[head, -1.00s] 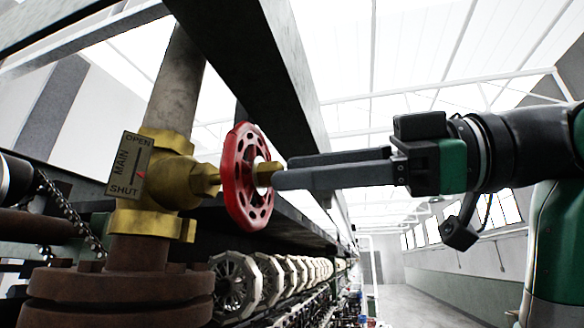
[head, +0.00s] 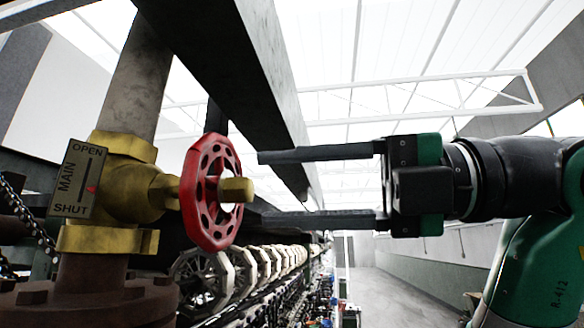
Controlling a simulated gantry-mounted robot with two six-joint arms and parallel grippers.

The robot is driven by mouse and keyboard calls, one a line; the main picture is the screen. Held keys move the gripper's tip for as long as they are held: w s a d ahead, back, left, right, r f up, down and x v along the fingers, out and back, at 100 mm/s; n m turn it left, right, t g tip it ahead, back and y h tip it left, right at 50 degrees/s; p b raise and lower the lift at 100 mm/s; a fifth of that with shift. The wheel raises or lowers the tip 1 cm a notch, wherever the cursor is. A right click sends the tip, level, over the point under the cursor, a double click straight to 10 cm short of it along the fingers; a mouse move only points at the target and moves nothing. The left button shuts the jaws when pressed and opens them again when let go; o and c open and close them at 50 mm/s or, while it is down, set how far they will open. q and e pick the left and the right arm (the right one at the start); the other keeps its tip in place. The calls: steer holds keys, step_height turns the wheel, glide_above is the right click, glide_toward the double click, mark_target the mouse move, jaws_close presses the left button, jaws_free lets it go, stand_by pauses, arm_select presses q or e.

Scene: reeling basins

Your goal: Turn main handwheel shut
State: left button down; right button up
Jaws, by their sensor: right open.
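The red main handwheel (head: 222,222) stands upright on the brass valve (head: 125,195), facing right, with a brass hub nut (head: 237,190) sticking out at its centre. A plate (head: 78,178) marked OPEN, MAIN and SHUT has a red pointer between the two end words, roughly midway. My right gripper (head: 262,186) is open and empty, its two fingers one above the other. The fingertips are just right of the wheel, above and below the hub's level, and seem apart from it; exact depth is hard to tell. My left gripper is not in view.
A dark beam (head: 225,75) slants overhead, close above the upper finger. A row of pale reels (head: 255,268) runs back below the wheel. A rusty flange (head: 95,303) and a chain (head: 25,218) are at left. The aisle floor (head: 410,290) at right is clear.

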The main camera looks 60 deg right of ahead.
mark_target(251, 190)
steer(key=n+p, duration=0.2)
steer(key=n, duration=0.5)
steer(key=shift+r, duration=0.2)
steer(key=n+p, duration=0.1)
steer(key=n, duration=0.3)
steer(key=shift+p, duration=0.35)
steer(key=shift+n, duration=0.7)
steer(key=shift+f+n, duration=0.2)
steer(key=shift+n, duration=0.3)
steer(key=shift+p+x, duration=0.55)
steer(key=shift+x, duration=1)
steer(key=shift+c, duration=0.3)
